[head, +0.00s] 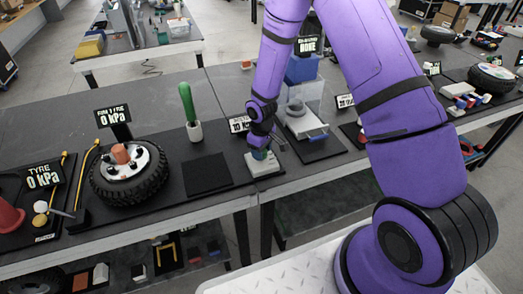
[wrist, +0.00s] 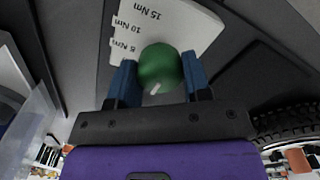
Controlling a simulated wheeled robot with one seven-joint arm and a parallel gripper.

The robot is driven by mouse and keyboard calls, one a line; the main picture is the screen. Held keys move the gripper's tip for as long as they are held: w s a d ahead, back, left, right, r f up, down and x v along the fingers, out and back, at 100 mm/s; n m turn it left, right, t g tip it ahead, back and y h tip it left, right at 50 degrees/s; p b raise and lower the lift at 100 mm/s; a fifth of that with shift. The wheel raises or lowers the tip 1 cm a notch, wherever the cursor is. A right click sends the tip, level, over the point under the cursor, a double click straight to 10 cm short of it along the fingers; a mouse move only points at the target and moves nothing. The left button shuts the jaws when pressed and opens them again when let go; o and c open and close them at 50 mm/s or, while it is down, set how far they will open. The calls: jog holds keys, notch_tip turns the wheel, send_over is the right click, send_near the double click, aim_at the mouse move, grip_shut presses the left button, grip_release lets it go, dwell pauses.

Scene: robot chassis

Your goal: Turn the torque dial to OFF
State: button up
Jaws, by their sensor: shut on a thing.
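The torque dial is a green round knob (wrist: 160,64) with a white pointer mark, on a pale plate (wrist: 192,28). The white mark shows at the knob's lower edge, towards the gripper body. My gripper (wrist: 159,78) has its two blue fingers shut on the knob, one on each side. In the head view my gripper (head: 261,147) points down over the pale plate (head: 264,169), and the knob is mostly hidden by it.
A small sign (head: 240,123) stands behind the dial plate. To the left are a black pad (head: 204,173), a green-handled tool (head: 188,103) in a white holder and a tyre (head: 128,172). A clear box with a blue lid (head: 301,68) stands behind at right.

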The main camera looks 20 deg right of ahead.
jog(key=o, duration=0.9)
notch_tip(320, 180, up, 11)
jog(key=shift+f, duration=0.1)
jog(key=s+d+r+m+t, duration=0.1)
jog(key=s+d+r, duration=0.15)
jog(key=r, duration=0.55)
jog(key=s+d+r+m+t+h, duration=0.1)
jog(key=s+r, duration=0.3)
jog(key=r, duration=0.4)
jog(key=s+d+r+m+t, duration=0.1)
jog(key=s+r, duration=0.2)
jog(key=r, duration=0.4)
jog(key=s+r+m, duration=0.1)
jog(key=s+r, duration=0.2)
jog(key=s, duration=0.3)
jog(key=s+d+r+m+t, duration=0.1)
jog(key=s+r, duration=0.3)
jog(key=s, duration=0.3)
jog(key=s+d+r+m+t+y, duration=0.1)
jog(key=s+r+m, duration=0.1)
jog(key=s+r, duration=0.2)
jog(key=s, duration=0.2)
jog(key=shift+s+d, duration=0.2)
jog(key=shift+s, duration=0.2)
